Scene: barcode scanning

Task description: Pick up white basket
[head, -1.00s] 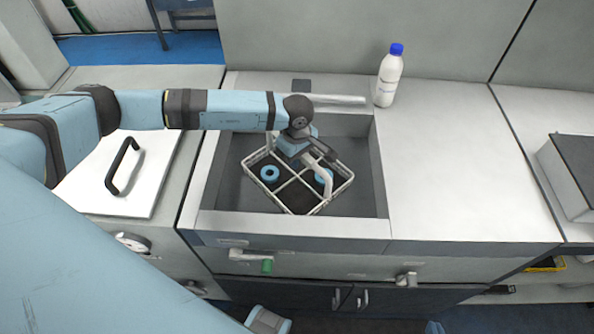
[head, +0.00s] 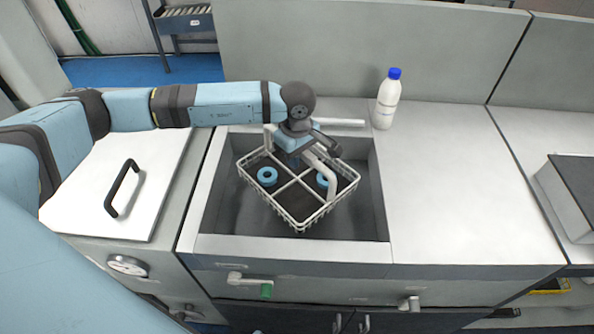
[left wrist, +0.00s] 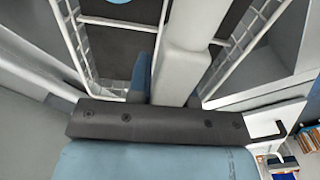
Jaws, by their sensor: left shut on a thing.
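The white basket (head: 268,203) is a wire basket with a cross divider, in the grey sink (head: 228,215) in the head view. It looks raised off the sink floor and slightly tilted. Two blue rings (head: 267,176) lie in separate compartments. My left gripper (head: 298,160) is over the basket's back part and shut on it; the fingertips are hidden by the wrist. In the left wrist view the basket's wire sides (left wrist: 238,50) show on both sides of a pale bar. My right gripper is not in view.
A white faucet (head: 331,176) reaches over the basket's right part, close to my gripper. A white bottle with a blue cap (head: 387,103) stands behind the sink's right corner. The counter (head: 460,180) to the right is clear. A white lid with a black handle (head: 121,188) lies at left.

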